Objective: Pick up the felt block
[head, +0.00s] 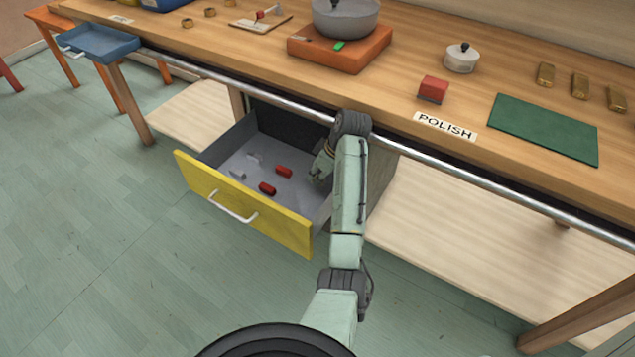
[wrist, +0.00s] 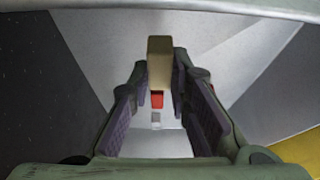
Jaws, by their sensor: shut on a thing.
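A tan block (wrist: 160,62), which looks like the felt block, stands between the fingers of my gripper (wrist: 163,88) in the wrist view. The fingers are shut on its sides. In the head view my gripper (head: 321,167) is inside the open drawer (head: 285,232), at its right side, and my arm hides much of that area. The block cannot be made out clearly in the head view. How far it is above the drawer floor cannot be told.
Two red pieces (head: 267,188) and pale grey pieces (head: 238,175) lie in the drawer. A metal rail (head: 470,177) runs along the table edge above. On the table (head: 240,55) are a red block (head: 432,88), a POLISH label (head: 445,126) and a green mat (head: 545,128).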

